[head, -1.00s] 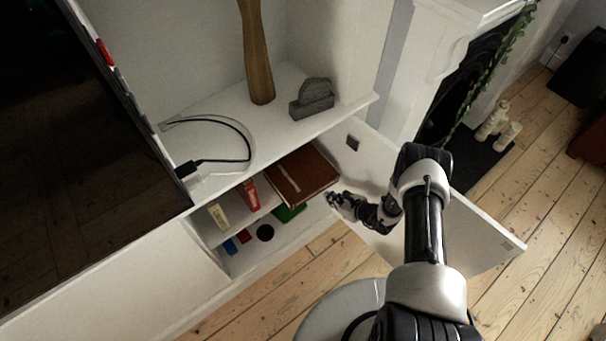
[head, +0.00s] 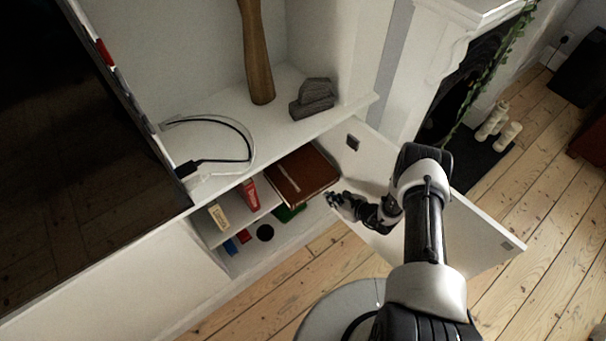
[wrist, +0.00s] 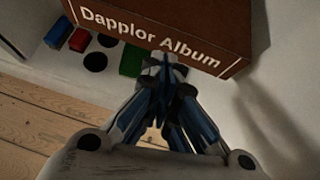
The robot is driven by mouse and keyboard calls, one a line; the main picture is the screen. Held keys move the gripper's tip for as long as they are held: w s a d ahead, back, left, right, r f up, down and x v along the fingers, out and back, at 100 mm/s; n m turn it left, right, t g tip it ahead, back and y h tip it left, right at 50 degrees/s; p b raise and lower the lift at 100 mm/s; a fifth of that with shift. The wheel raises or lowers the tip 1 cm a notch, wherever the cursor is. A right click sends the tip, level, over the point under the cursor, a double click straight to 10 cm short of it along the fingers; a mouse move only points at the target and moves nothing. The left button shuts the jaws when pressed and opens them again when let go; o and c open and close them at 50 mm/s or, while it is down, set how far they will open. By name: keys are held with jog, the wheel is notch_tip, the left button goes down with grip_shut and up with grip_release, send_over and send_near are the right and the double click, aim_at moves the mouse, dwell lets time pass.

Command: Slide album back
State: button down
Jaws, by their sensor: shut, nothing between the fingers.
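The album (head: 303,176) is a thick brown book lying flat on the upper shelf inside the open cabinet, its near end sticking out past the shelf edge. In the wrist view its spine (wrist: 165,30) reads "Dapplor Album". My gripper (head: 335,199) is shut and empty, just in front of the album's protruding end. In the wrist view the closed fingertips (wrist: 165,62) overlap the lower edge of the spine. I cannot tell whether they touch it.
Red and cream boxes (head: 249,195) stand left of the album. Below are a green block (head: 289,212) and small red and blue blocks. A wooden vase (head: 257,60) stands on top.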

aim_at(317, 185)
jog(key=shift+w+a, duration=3.25)
jog(key=shift+w, duration=0.15)
dwell(0.5)
jog(key=s+d+p, duration=0.2)
jog(key=s+d, duration=0.7)
jog(key=shift+s+p, duration=0.25)
jog(key=shift+p, duration=0.15)
dwell(0.5)
